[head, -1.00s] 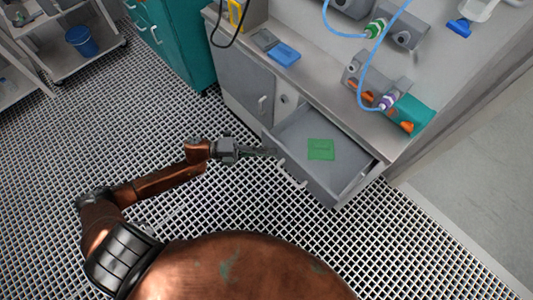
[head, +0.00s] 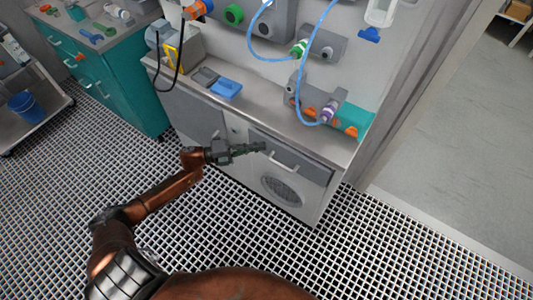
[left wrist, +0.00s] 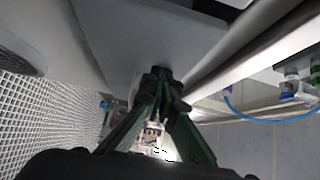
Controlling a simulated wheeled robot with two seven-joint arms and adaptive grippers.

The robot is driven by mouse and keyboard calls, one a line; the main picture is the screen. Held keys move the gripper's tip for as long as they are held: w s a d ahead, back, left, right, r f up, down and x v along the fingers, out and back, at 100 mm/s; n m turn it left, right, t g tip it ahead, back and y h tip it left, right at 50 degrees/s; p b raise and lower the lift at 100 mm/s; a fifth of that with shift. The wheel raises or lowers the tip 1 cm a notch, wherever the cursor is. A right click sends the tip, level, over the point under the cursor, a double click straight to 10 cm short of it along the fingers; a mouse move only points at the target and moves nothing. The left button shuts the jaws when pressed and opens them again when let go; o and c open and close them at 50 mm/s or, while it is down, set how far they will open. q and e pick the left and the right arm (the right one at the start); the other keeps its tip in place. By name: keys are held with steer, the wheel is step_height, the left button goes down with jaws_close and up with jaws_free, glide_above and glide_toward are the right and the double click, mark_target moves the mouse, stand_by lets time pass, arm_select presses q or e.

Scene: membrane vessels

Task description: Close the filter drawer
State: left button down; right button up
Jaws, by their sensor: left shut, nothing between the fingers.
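The filter drawer (head: 309,168) is a grey drawer with a pale bar handle (head: 283,164) in the front of the grey cabinet. Its front looks flush or nearly flush with the cabinet, and its inside is hidden. My left gripper (head: 262,146) is shut and empty, with its tips at the upper left of the drawer front, near the handle. I cannot tell whether they touch it. In the left wrist view the closed dark green fingers (left wrist: 161,73) point at a grey panel. My right gripper is not in view.
The worktop (head: 260,108) above holds a blue box (head: 226,88) and a pump unit (head: 312,98) with blue tubing. A round vent (head: 283,190) sits below the drawer. A teal cabinet (head: 115,85) stands left. The grated floor in front is clear.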

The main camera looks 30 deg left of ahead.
arm_select(q)
steer(key=shift+w+a+r, duration=0.1)
steer(key=shift+w, duration=0.1)
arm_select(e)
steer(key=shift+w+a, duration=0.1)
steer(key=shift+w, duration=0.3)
arm_select(q)
steer(key=shift+w+r, duration=0.1)
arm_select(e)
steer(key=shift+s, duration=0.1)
arm_select(q)
steer(key=v, duration=1.2)
steer(key=shift+s+f, duration=0.2)
steer(key=shift+s, duration=0.15)
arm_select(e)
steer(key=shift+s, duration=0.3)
